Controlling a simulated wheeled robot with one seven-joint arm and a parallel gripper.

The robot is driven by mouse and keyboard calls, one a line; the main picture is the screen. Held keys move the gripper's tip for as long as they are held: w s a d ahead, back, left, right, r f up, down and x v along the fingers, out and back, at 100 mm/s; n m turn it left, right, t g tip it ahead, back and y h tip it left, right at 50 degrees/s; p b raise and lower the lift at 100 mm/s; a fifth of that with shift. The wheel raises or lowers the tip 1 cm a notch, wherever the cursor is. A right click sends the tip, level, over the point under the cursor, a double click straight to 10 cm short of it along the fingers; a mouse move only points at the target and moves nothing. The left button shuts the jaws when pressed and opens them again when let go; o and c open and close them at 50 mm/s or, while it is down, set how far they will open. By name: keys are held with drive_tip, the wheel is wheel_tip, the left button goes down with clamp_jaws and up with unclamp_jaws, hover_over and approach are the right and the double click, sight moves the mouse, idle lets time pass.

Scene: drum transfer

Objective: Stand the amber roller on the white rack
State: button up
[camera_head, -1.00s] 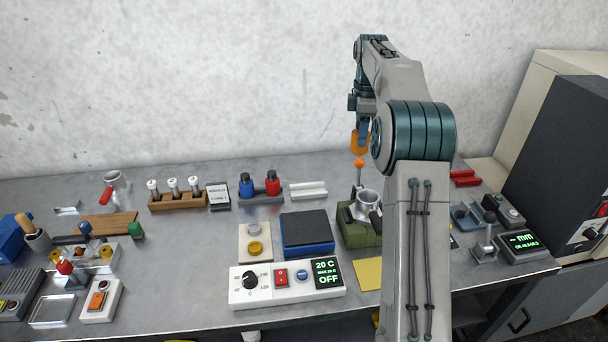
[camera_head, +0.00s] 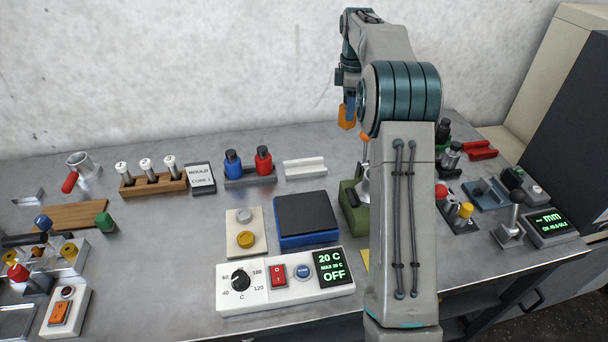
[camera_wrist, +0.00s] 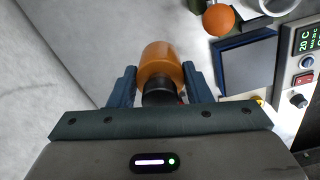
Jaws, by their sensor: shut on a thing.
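The amber roller (camera_head: 346,116) is an orange cylinder held up in the air, above the back of the bench. My gripper (camera_wrist: 160,82) is shut on it, with a blue finger on each side. The roller also shows in the wrist view (camera_wrist: 161,60), with a dark end toward the palm. The white rack (camera_head: 305,167) lies empty on the bench near the wall, right of the red and blue bottles. The roller is above and to the right of the rack in the head view, well apart from it. My arm hides part of the bench.
A stand with red and blue bottles (camera_head: 249,172) is just left of the rack. A blue box with a dark top (camera_head: 306,219) lies in front of it. A green device (camera_head: 354,205) stands to the right, and a red rack (camera_head: 481,150) is farther right.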

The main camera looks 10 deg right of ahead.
wheel_tip(320, 180, down, 4)
drive_tip(key=shift+f+b, duration=0.1)
drive_tip(key=shift+b, duration=1.05)
drive_tip(key=shift+w+a+f, duration=0.1)
drive_tip(key=shift+a+f, duration=0.1)
drive_tip(key=shift+w+a+f+p, duration=0.3)
drive_tip(key=shift+w+a+f, duration=0.1)
drive_tip(key=shift+a+f, duration=1.45)
drive_tip(key=shift+w+a+f+p, duration=0.25)
drive_tip(key=shift+w+a+f, duration=0.15)
drive_tip(key=shift+a+f, duration=1.35)
drive_tip(key=shift+w+a+f+p, duration=0.3)
drive_tip(key=shift+w+a+f, duration=0.1)
drive_tip(key=shift+a+f, duration=1.45)
drive_tip(key=o, duration=1.2)
drive_tip(key=shift+o, duration=0.2)
